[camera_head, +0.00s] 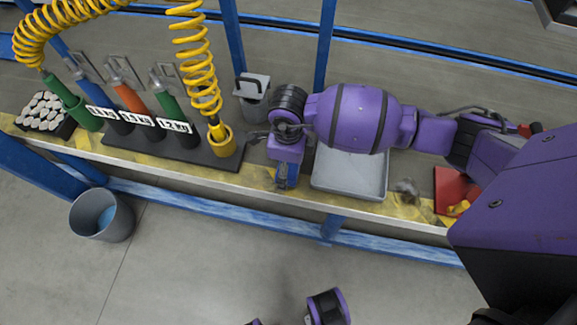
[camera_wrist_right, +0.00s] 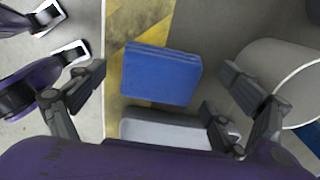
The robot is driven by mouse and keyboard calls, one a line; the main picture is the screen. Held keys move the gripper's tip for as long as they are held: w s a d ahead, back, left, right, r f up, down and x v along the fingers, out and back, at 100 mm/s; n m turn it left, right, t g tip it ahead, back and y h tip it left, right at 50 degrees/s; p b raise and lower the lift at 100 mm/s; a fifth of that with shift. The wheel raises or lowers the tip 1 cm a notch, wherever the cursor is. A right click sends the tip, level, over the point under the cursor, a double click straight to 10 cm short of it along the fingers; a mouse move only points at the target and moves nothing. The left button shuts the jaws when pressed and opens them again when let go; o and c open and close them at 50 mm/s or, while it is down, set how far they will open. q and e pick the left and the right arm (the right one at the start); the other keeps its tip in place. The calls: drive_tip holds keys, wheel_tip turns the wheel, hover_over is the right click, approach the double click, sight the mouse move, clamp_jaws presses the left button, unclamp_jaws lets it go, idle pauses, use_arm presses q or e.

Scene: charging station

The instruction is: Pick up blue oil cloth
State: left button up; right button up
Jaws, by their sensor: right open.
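The blue oil cloth (camera_wrist_right: 160,76) lies folded in a flat block on the yellow worktop in the right wrist view. My right gripper (camera_wrist_right: 158,88) is open above it. Its fingers stand on the left and right sides of the cloth with gaps, and I see no contact. In the head view my right gripper (camera_head: 285,176) points down at the bench between the black rack and the grey tray. The arm mostly hides the cloth there. My left gripper is not in view.
A grey tray (camera_head: 348,182) lies just right of my right gripper. The black rack (camera_head: 160,150) with coloured cylinders and a yellow coil is to the left. A red tray (camera_head: 446,182) is further right.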

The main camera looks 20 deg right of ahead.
sight(290, 166)
drive_tip(key=shift+f, duration=0.25)
drive_tip(key=c, duration=1.2)
drive_tip(key=shift+c, duration=0.2)
drive_tip(key=shift+r, duration=0.1)
drive_tip(key=shift+r, duration=0.55)
drive_tip(key=r, duration=0.2)
drive_tip(key=shift+s+d+r+p, duration=0.2)
drive_tip(key=shift+r+p, duration=0.1)
drive_tip(key=s+d+r+p, duration=0.1)
drive_tip(key=s+d+r, duration=0.5)
drive_tip(key=s+r, duration=0.3)
drive_tip(key=s, duration=0.2)
drive_tip(key=shift+s+d, duration=0.35)
drive_tip(key=shift+d, duration=0.05)
